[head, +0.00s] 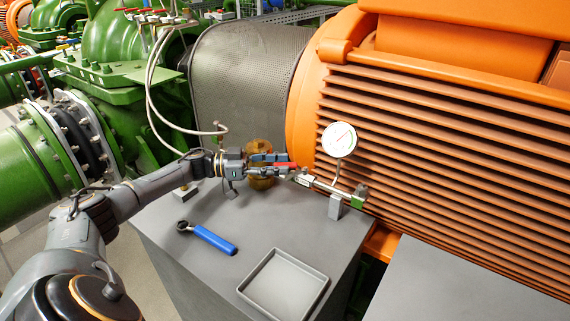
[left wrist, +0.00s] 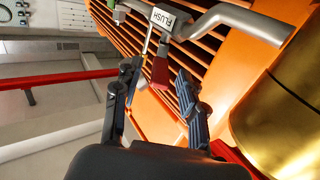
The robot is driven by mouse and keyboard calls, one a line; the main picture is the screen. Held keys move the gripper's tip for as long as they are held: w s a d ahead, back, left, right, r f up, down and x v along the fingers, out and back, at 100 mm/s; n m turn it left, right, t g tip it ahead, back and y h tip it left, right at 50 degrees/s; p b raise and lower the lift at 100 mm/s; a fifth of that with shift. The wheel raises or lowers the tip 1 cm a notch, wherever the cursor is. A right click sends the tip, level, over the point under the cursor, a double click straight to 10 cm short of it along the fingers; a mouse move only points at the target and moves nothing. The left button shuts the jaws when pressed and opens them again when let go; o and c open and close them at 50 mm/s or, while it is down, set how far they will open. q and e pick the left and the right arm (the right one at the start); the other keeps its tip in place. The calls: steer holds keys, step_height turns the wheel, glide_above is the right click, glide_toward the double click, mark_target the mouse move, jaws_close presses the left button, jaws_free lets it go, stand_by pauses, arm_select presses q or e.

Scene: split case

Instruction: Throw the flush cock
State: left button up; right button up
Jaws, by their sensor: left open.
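In the head view a red part (head: 285,164) shows at my left gripper's fingertips, close to the pipework's near end (head: 304,178). My left gripper (head: 277,160) is open. In the left wrist view its two fingers (left wrist: 157,92) stand either side of the lever's line, with the lever just ahead between them. I cannot tell whether either finger touches it. My right gripper is out of view.
A brass cylinder (head: 260,180) stands close beside my left gripper. A dial gauge (head: 339,139) rises above the pipework, before the orange ribbed motor (head: 450,140). A blue-handled wrench (head: 213,239) and an empty grey tray (head: 243,289) lie on the grey top. Hoses hang near my wrist.

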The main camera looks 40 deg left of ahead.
arm_select(q)
steer(key=v, duration=1)
